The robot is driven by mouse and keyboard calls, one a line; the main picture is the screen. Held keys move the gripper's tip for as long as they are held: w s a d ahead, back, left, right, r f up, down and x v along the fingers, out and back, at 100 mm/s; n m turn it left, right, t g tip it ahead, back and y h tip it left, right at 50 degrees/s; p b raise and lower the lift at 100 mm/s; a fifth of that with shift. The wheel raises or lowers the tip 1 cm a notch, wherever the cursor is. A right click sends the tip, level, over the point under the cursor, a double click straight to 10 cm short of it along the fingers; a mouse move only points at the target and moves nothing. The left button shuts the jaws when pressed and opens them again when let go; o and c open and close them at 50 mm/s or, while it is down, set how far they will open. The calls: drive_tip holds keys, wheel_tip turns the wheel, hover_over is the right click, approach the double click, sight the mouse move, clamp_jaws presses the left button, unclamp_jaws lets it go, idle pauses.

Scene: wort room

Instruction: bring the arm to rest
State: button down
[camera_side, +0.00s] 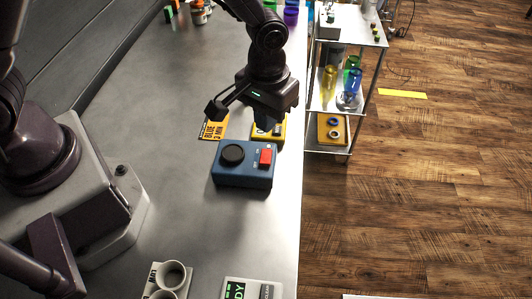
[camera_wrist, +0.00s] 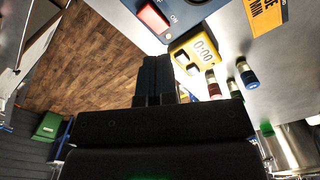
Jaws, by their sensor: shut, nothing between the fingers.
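My gripper (camera_wrist: 157,78) is shut and empty in the wrist view, its two dark fingers together. In the side view my gripper (camera_side: 266,121) hangs above the metal bench, over the yellow timer (camera_side: 279,133) and just behind the blue box. The blue box (camera_side: 243,177) has a round black knob and a red rocker switch (camera_side: 265,157). The red switch (camera_wrist: 152,17) also shows at the top of the wrist view. In the side view my gripper hides part of the timer.
A yellow card (camera_side: 213,130) marked BLUE lies left of the timer. Cups (camera_side: 173,275) and a device with a green display (camera_side: 236,290) stand at the bench's front. A shelf cart (camera_side: 345,100) with coloured bottles stands beyond the right edge. The middle left of the bench is clear.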

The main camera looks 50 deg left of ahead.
drive_tip(key=s+a+r+m+t, duration=0.1)
drive_tip(key=s+a+r+t, duration=0.1)
drive_tip(key=s+a+r, duration=0.2)
drive_tip(key=s+a+r+m+t, duration=0.1)
drive_tip(key=s+a+r, duration=0.3)
drive_tip(key=r, duration=0.7)
drive_tip(key=s+a+r+m+t, duration=0.1)
drive_tip(key=s+a+r+t, duration=0.1)
drive_tip(key=s+a+r, duration=0.2)
drive_tip(key=s+r, duration=0.3)
drive_tip(key=shift+s+a+r+t, duration=0.3)
drive_tip(key=shift+s+a+r, duration=0.05)
